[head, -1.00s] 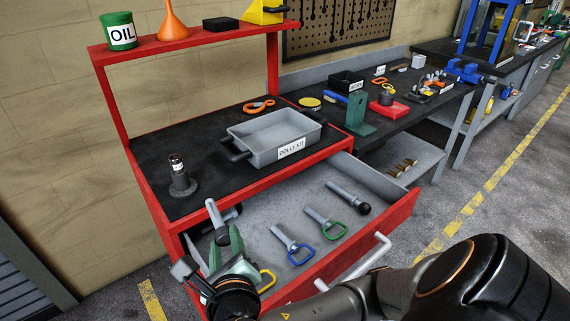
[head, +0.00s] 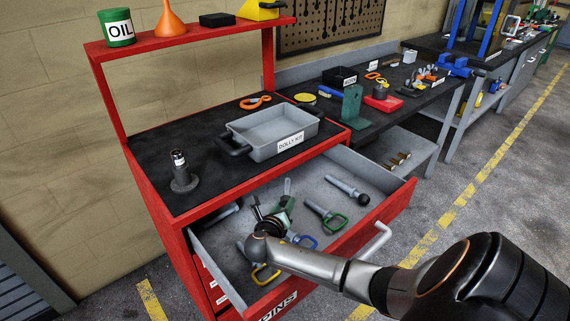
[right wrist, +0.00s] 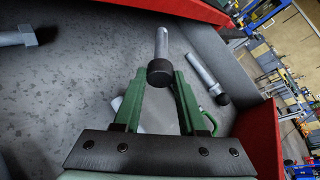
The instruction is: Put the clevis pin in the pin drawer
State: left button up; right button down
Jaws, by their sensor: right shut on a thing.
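The red cabinet's pin drawer (head: 400,200) is pulled open, with a "PINS" label on its front. My right gripper (head: 278,208) is inside the drawer outline, low over its left-middle part. It is shut on a grey pin with a dark round end, taken to be the clevis pin (right wrist: 161,45). In the right wrist view the green fingers (right wrist: 160,78) close around that dark end, and the shaft points away from them. In the head view the grey shaft (head: 287,186) sticks up past the gripper. I cannot tell whether it touches the drawer floor. My left gripper is not in view.
The drawer holds a black-knobbed pin (head: 346,189), a green-handled pin (head: 325,215), a blue-handled pin (head: 303,241) and a yellow handle (head: 264,275). A grey tray (head: 255,148) and a dark stand (head: 183,178) are on the cabinet top. The drawer handle (head: 372,242) juts out in front.

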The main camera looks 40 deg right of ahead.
aim_at(330, 165)
jog(key=i+l, duration=0.15)
jog(key=l, duration=0.3)
jog(key=i+l, duration=0.1)
jog(key=l, duration=0.3)
jog(key=i+l, duration=0.15)
jog(key=l, duration=0.3)
jog(key=u, duration=0.05)
